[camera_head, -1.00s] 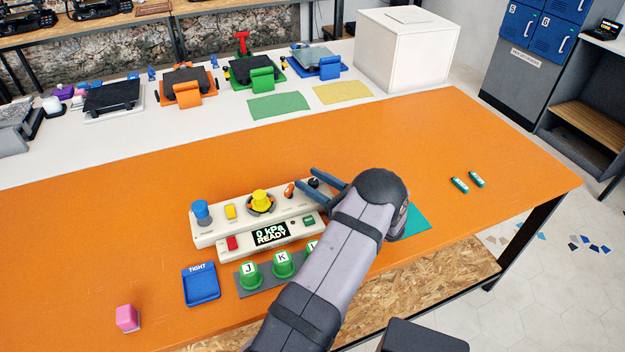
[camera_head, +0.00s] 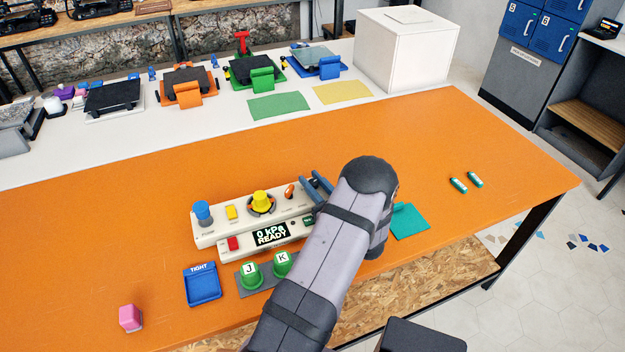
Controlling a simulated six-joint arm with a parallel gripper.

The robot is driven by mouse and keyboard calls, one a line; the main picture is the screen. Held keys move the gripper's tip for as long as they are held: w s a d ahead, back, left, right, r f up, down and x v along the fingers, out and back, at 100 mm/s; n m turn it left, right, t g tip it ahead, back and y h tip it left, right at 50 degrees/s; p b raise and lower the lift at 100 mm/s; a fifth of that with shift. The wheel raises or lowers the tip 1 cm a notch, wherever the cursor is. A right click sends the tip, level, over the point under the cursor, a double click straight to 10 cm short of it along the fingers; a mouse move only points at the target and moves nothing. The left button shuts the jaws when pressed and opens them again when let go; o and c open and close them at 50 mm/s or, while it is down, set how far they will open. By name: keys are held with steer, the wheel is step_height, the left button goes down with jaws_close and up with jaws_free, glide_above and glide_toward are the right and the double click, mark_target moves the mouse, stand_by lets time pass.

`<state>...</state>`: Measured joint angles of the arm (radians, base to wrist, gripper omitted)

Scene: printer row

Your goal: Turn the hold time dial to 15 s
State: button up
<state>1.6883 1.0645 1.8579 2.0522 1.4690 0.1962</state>
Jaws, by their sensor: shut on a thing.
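A white control panel (camera_head: 280,213) stands on the orange table. It carries a blue knob (camera_head: 202,211), a yellow dial (camera_head: 261,201) in a dark ring and an orange lever (camera_head: 290,191). Its display (camera_head: 270,234) reads "0 kPa READY". My gripper (camera_head: 311,187) is at the panel's right end, its blue-grey fingers shut on the small black knob there. The fingers and arm hide that knob, so its pointer and setting cannot be seen. The panel's small labels are too small to read.
Green cups J (camera_head: 250,275) and K (camera_head: 282,263) stand in front of the panel, near my forearm. A blue tray marked TIGHT (camera_head: 202,286) and a pink block (camera_head: 130,318) lie at left. The table's right side is mostly clear.

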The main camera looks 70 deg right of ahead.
mark_target(325, 198)
steer(key=shift+r+m+g+h, duration=0.1)
steer(key=shift+m+g+h, duration=0.5)
steer(key=shift+h, duration=0.1)
steer(key=o, duration=1)
steer(key=shift+o, duration=0.2)
steer(key=shift+s, duration=0.1)
steer(key=shift+s+a, duration=0.4)
steer(key=shift+s, duration=0.1)
steer(key=shift+b+v, duration=0.95)
steer(key=shift+v, duration=2.05)
